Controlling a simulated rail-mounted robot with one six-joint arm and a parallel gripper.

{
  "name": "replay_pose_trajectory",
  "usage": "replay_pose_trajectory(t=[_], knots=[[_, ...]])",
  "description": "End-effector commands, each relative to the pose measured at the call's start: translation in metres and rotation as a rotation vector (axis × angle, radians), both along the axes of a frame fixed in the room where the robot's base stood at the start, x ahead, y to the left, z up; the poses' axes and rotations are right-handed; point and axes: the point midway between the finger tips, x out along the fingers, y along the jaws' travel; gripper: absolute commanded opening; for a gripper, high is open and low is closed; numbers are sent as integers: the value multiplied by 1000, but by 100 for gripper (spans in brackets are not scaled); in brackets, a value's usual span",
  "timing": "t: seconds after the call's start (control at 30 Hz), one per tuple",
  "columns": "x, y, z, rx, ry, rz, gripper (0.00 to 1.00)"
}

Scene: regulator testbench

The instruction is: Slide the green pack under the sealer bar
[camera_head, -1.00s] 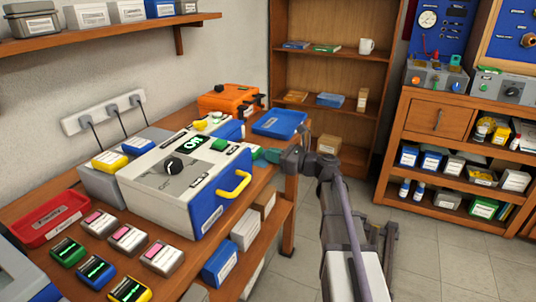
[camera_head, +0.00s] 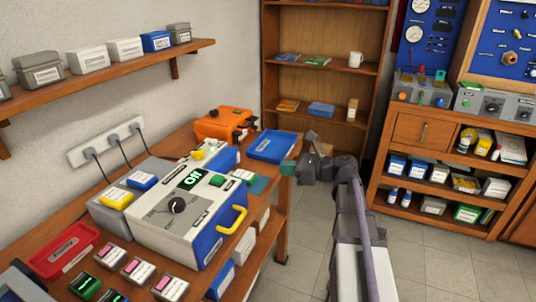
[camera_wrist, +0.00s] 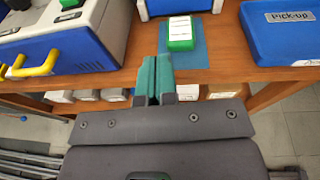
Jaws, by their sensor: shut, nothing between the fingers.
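The green pack (camera_wrist: 181,32), with a white label on top, lies on a teal mat (camera_wrist: 201,62) near the table edge in the wrist view. In the head view the pack (camera_head: 243,175) is small beside the large white-and-blue machine. A blue-and-white unit (camera_wrist: 175,8) stands just behind the pack; it may be the sealer, but its bar is not clear. In the head view this unit (camera_head: 224,160) is partly hidden behind the machine. My gripper (camera_wrist: 154,62) has teal fingers, shut and empty, in front of the pack and apart from it. It also shows in the head view (camera_head: 287,168).
A blue tray (camera_wrist: 285,42) labelled Pick-up is right of the mat. The large machine (camera_head: 185,210) with an Off display and yellow handle stands left. An orange case (camera_head: 224,124) is behind. A shelf with boxes lies below the tabletop; open floor is at right.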

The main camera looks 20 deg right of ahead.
Motion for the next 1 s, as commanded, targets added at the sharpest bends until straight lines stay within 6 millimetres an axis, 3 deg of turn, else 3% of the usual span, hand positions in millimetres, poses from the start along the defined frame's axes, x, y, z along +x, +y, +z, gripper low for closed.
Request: replay_pose_trajectory(t=[0.03, 0.13, 0.27, 0.47, 0.67, 1.0], knots=[[4, 7, 44, -73, 61, 7, 0], [6, 6, 45, -247, 208, -14, 0], [2, -15, 0, -412, 352, -83, 0], [1, -19, -8, -423, 390, -112, 0], [13, -8, -30, -423, 387, -110, 0], [51, 29, -84, -423, 386, -109, 0]])
